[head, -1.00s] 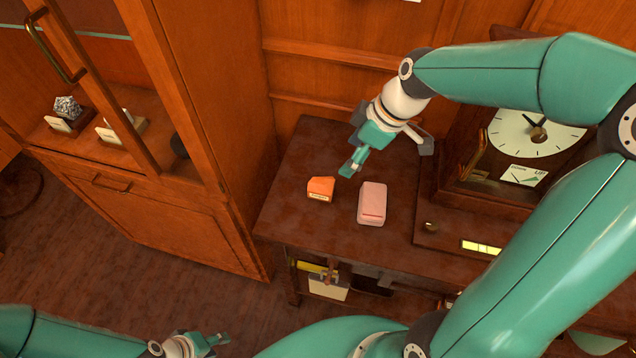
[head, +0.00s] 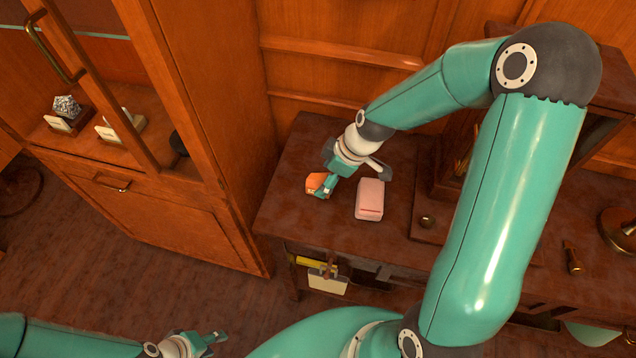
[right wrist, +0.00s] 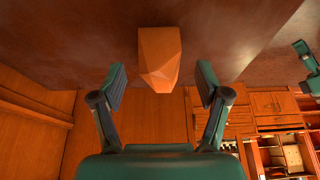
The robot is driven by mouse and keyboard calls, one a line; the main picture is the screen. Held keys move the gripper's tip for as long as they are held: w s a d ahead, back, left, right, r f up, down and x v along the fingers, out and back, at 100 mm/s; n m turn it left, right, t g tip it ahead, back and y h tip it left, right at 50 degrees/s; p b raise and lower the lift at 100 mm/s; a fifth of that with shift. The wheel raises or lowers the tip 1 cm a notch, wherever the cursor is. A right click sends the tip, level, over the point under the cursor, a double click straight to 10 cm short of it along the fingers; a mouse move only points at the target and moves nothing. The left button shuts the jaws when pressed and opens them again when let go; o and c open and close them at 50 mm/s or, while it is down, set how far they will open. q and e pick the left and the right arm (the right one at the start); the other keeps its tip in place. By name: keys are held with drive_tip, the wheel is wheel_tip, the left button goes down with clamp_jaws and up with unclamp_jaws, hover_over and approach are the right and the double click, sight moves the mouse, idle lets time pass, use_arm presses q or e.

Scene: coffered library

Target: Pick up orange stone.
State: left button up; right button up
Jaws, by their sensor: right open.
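The orange stone (head: 314,182) is a small faceted block on the dark wooden desk top (head: 290,215). My right gripper (head: 326,190) is right at the stone in the head view and hides part of it. In the right wrist view the stone (right wrist: 159,58) lies ahead of and between the two open fingers (right wrist: 160,83); neither finger appears to touch it. My left gripper (head: 213,343) is low in the head view, far from the stone; its fingers are too small to judge.
A pink block (head: 369,199) stands on the desk just right of the stone, close to my right gripper. A wooden cabinet (head: 215,130) rises to the left. A wooden plinth (head: 428,222) lies further right, partly behind my right arm.

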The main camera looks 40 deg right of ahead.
sight(325, 177)
drive_tip(key=shift+x, duration=1.85)
clamp_jaws()
drive_tip(key=shift+r, duration=0.2)
